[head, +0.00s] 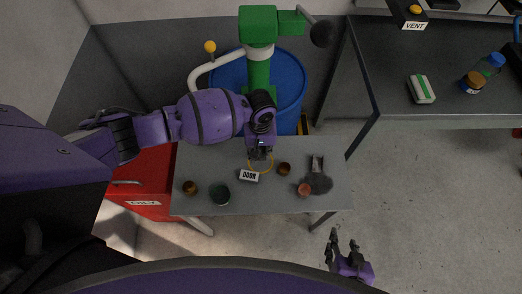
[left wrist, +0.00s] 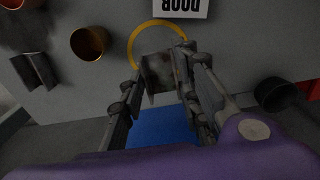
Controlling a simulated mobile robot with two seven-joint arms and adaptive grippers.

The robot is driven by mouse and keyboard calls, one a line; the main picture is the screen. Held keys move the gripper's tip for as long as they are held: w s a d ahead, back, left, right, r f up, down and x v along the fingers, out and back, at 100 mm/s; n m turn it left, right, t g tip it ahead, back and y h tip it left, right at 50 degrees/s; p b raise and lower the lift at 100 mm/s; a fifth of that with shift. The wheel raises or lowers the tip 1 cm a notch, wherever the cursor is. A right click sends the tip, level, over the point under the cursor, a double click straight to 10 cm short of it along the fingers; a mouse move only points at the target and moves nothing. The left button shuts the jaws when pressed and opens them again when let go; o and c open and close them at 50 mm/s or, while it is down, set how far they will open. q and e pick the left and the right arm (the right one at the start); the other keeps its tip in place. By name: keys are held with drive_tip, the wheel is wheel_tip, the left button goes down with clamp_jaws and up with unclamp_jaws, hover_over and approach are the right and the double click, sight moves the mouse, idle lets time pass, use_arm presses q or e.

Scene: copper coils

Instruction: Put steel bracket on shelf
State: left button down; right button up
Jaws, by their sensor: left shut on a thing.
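My left gripper (head: 262,153) is over the back edge of the small grey table (head: 240,208). It is shut on a worn grey metal piece, which looks like the steel bracket (left wrist: 158,74), between its fingers in the left wrist view. In the head view the gripper mostly hides this piece. A yellow ring (left wrist: 135,38) with a white DOOR tag (head: 249,175) lies beside and partly behind the fingers. My right gripper (head: 345,238) is open and empty, low over the floor to the right of the table. I cannot tell which surface is the shelf.
Another angled grey piece (head: 317,163) lies at the table's right, by a dark stain. A blue barrel (head: 290,85) and green machine (head: 258,28) stand behind. A bench (head: 385,75) is at upper right.

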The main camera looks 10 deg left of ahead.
use_arm(q)
drive_tip(key=shift+w+a+f, duration=0.1)
drive_tip(key=shift+w+f, duration=0.2)
drive_tip(key=shift+f, duration=0.1)
drive_tip(key=shift+f+b, duration=0.3)
drive_tip(key=shift+f, duration=1)
drive_tip(key=shift+f, duration=0.2)
drive_tip(key=c, duration=1.3)
unclamp_jaws()
